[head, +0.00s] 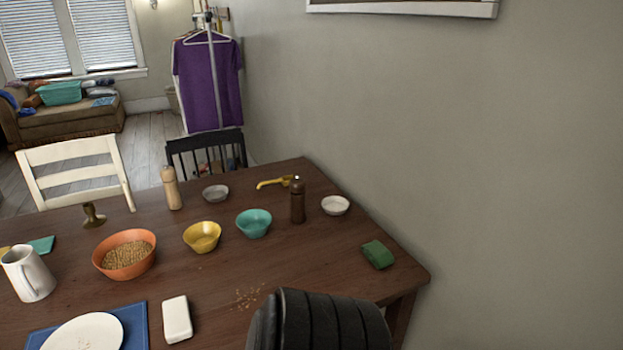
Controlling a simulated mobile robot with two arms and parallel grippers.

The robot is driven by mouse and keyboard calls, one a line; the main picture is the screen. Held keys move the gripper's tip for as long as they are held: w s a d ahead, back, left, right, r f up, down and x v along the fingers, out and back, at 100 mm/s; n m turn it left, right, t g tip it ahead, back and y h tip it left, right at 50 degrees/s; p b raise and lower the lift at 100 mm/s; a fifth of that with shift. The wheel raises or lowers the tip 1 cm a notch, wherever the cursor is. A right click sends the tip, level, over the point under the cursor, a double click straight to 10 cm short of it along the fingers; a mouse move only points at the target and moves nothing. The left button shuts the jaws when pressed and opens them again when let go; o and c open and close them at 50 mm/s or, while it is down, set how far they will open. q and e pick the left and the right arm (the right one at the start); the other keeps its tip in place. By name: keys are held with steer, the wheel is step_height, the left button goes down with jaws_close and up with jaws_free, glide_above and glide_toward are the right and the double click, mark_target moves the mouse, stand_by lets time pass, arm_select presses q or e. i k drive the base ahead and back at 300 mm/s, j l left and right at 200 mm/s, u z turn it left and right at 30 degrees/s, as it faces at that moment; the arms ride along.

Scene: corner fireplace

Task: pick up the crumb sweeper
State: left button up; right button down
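A small white block with rounded edges (177,319) lies flat on the dark wooden table (330,265), just right of the blue placemat (136,322); it looks like the crumb sweeper, though its underside is hidden. Scattered crumbs (247,298) lie on the table to its right. A green block (378,254), perhaps a sponge, lies near the table's right edge. Neither of my grippers shows in the head view.
An orange bowl of grain (124,256), a yellow bowl (202,237) and a teal bowl (254,223) stand behind the white block. A white mug (28,274) and plate (86,333) are left. A dark mill (298,200) stands farther back. The wall (480,170) runs along the right.

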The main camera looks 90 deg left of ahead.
mark_target(177, 319)
steer(key=l+u, duration=0.1)
steer(key=u, duration=3.6)
